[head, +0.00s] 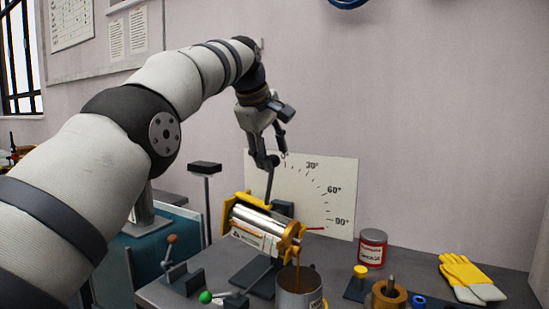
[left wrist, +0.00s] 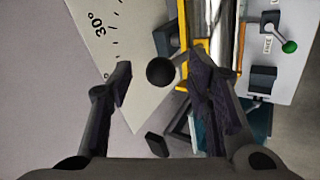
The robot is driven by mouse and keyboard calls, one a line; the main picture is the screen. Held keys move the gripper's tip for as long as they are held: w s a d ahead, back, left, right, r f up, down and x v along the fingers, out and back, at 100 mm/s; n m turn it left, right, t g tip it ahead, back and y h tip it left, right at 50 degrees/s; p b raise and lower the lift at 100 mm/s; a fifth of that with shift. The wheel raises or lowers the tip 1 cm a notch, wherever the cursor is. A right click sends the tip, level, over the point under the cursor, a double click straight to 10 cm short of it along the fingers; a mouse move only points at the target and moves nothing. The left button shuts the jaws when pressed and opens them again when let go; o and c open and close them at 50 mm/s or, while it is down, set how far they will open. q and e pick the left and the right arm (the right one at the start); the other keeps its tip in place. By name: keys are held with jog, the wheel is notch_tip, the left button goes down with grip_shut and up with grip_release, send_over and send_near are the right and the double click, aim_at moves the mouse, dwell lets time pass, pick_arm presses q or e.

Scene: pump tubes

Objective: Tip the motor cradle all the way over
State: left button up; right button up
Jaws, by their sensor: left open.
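The motor cradle (head: 238,203) is a yellow frame around a silver cylinder, tilted down to the right. Brown liquid runs from its lower right end into an open can (head: 299,298). A thin dark rod (head: 269,186) rises from the cradle toward my left gripper (head: 272,150). My left gripper is open above the cradle. In the left wrist view a round black knob (left wrist: 160,71) lies between the spread fingers, apart from both. A red pointer (head: 314,228) by the cradle points right, near the 90° mark of the angle board (head: 343,172). My right gripper is out of view.
A red and white tin (head: 372,249) and yellow gloves (head: 466,276) lie at the right of the bench. A copper-coloured ring part (head: 388,296) is at the front. A green-knobbed lever (head: 206,297) and a brown-knobbed lever (head: 172,240) stand at the left.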

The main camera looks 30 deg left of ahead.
pick_arm(q)
jog(key=v, duration=1)
jog(key=shift+s+r, duration=0.15)
